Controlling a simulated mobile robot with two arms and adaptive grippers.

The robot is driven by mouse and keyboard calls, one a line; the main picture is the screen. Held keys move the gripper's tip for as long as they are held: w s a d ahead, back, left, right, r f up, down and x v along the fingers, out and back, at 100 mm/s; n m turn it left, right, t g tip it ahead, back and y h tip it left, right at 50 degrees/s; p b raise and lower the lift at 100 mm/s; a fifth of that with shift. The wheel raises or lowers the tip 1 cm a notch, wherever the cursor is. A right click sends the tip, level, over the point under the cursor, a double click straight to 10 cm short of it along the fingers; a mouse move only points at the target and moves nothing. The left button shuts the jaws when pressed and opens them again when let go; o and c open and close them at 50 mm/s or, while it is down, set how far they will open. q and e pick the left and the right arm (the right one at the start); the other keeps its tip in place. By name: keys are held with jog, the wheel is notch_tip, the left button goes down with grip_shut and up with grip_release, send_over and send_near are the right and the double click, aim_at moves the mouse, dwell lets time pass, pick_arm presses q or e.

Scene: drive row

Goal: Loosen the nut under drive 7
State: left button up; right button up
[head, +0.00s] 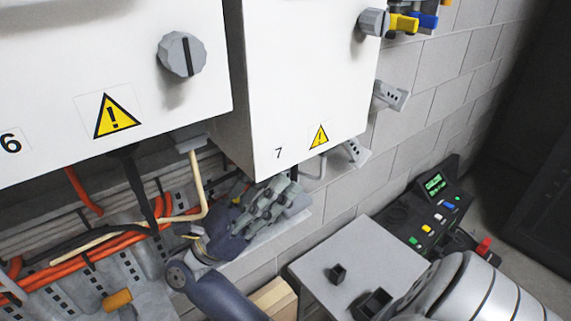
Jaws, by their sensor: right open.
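Drive 7 (300,80) is the white cabinet right of centre, with a "7" and a yellow warning triangle on its lower front. My right gripper (275,198) is open just below its bottom edge, close to the wall, with its grey jointed fingers pointing up and right. I cannot make out the nut under drive 7; the cabinet's underside is turned away and the gripper covers part of that area. I cannot tell whether the fingers touch anything. My left gripper is out of view.
Drive 6 (100,70), a white cabinet with a grey knob (182,55), hangs at left. Orange cables (110,245) and a cream cable (196,178) run below it near my gripper. A grey box (355,262) and a control panel (435,210) stand at lower right.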

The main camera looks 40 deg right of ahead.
jog(key=shift+s+v, duration=0.15)
jog(key=shift+v, duration=0.8)
jog(key=shift+s+v, duration=0.15)
jog(key=shift+v, duration=0.8)
jog(key=shift+a, duration=0.1)
jog(key=shift+c, duration=0.2)
